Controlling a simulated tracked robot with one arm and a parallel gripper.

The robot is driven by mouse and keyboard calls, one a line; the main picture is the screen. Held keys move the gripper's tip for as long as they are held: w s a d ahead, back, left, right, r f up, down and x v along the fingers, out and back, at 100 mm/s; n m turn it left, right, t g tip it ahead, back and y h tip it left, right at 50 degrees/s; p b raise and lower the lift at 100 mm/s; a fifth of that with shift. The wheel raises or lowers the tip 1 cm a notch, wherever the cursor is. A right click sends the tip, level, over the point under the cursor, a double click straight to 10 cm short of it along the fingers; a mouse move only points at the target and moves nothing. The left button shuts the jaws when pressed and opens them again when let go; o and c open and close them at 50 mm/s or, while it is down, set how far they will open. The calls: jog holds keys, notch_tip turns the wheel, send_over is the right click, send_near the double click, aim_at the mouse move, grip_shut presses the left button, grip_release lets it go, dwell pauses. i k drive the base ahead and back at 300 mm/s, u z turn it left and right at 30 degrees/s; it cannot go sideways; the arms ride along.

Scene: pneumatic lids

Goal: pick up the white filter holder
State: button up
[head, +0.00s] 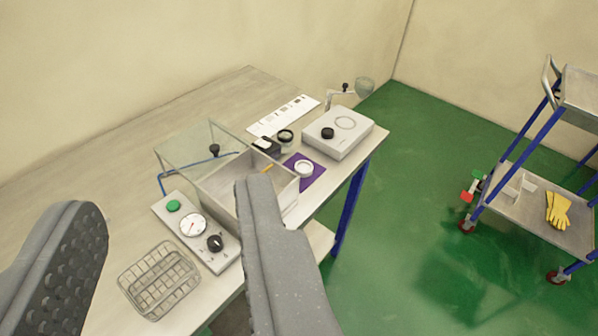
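The white filter holder, as I take it, is a small white ring-shaped piece (304,169). It lies on a purple mat (317,180) near the table's front edge, just right of an open box (222,186) with a raised clear lid. My gripper (170,205) is open, with its two grey fingers wide apart in the foreground. Nothing shows between the fingers except the table and its objects farther off. The right finger covers part of the box; the white piece is beyond that finger's tip, up and to the right, and apart from it.
A panel with a gauge (193,224), green button and black knob stands left of the box. A wire basket (158,280) is in front. A white device (338,132) and dark jars (286,137) are behind the mat. A blue cart (540,210) stands at right on green floor.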

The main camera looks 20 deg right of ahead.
aim_at(304, 168)
jog(key=u, duration=0.05)
jog(key=i, duration=0.9)
jog(key=z, duration=0.1)
